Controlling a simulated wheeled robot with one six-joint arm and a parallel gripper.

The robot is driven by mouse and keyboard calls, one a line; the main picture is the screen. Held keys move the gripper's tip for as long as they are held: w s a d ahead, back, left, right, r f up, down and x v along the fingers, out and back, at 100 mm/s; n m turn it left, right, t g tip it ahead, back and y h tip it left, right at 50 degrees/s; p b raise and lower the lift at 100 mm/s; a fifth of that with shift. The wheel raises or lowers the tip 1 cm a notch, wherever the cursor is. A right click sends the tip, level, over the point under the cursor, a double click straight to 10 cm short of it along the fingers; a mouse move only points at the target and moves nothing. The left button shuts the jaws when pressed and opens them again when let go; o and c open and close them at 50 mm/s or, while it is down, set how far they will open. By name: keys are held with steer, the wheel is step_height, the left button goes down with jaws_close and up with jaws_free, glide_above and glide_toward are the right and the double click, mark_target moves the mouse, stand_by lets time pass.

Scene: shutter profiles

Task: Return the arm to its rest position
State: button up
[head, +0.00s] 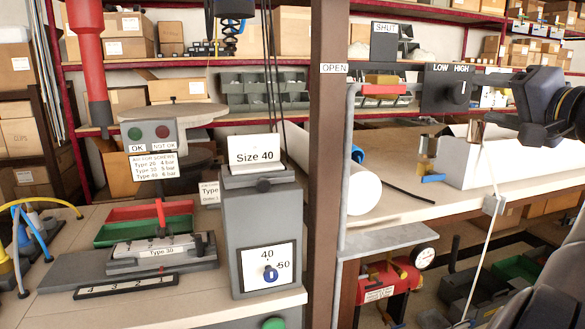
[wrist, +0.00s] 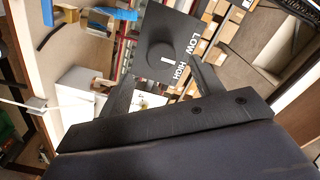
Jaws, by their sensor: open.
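My gripper (wrist: 162,68) is open, its two dark fingers apart with nothing between them in the wrist view. In the head view my gripper (head: 508,104) is at the right, above the bench and in front of the shelves. The dark LOW/HIGH box (head: 447,88) with its round knob is to the left of my gripper in the head view. In the wrist view this box (wrist: 185,25) appears beyond the fingertips; no contact with it is visible. The knob carries a white mark.
A brown post (head: 328,150) stands between the two benches. A white box (head: 485,160) and white rolls (head: 362,192) lie on the right bench. The left bench holds a grey Size 40 box (head: 260,215). A red machine (head: 387,285) with a gauge sits below.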

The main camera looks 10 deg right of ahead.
mark_target(461, 95)
steer(key=w, duration=0.5)
steer(key=shift+w+a, duration=0.25)
steer(key=shift+w, duration=0.05)
steer(key=shift+s, duration=0.15)
